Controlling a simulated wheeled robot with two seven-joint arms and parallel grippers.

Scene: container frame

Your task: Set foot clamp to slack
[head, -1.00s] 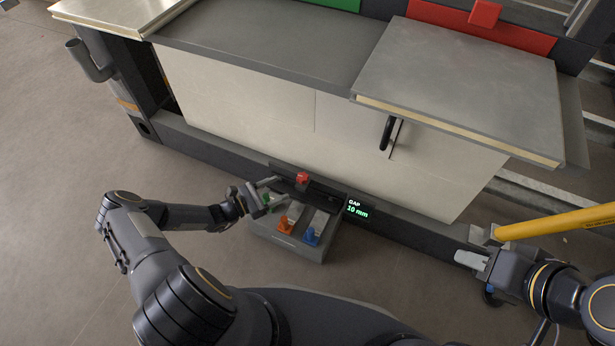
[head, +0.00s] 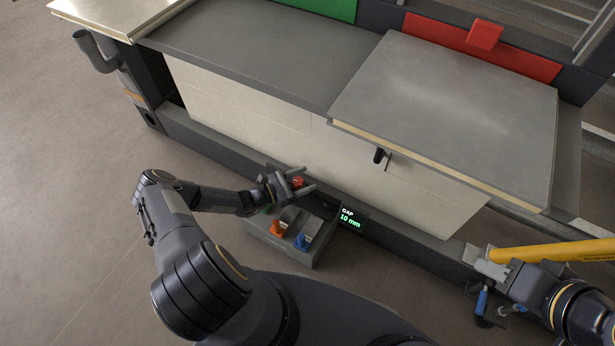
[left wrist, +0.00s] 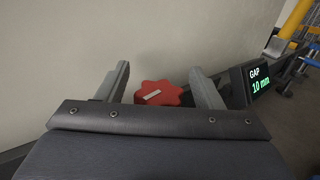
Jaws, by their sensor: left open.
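A red lobed knob (head: 297,182) with a pale bar mark on its face sits low at the foot of the pale panel, behind the pedal box. My left gripper (head: 306,180) is open at the knob, with one finger on either side of it. In the left wrist view the red knob (left wrist: 160,93) shows between the two spread fingers (left wrist: 162,80), and I see no clear contact. The display (head: 348,218) beside it reads GAP 10 mm. My right gripper (head: 488,263) is at the lower right, near a yellow bar; its jaws are unclear.
The grey box (head: 293,250) on the floor holds an orange pedal (head: 277,229) and a blue pedal (head: 302,242); my arm covers much of its green part. The grey lid (head: 450,110) overhangs above. A yellow bar (head: 550,250) lies at right. Floor is clear at left.

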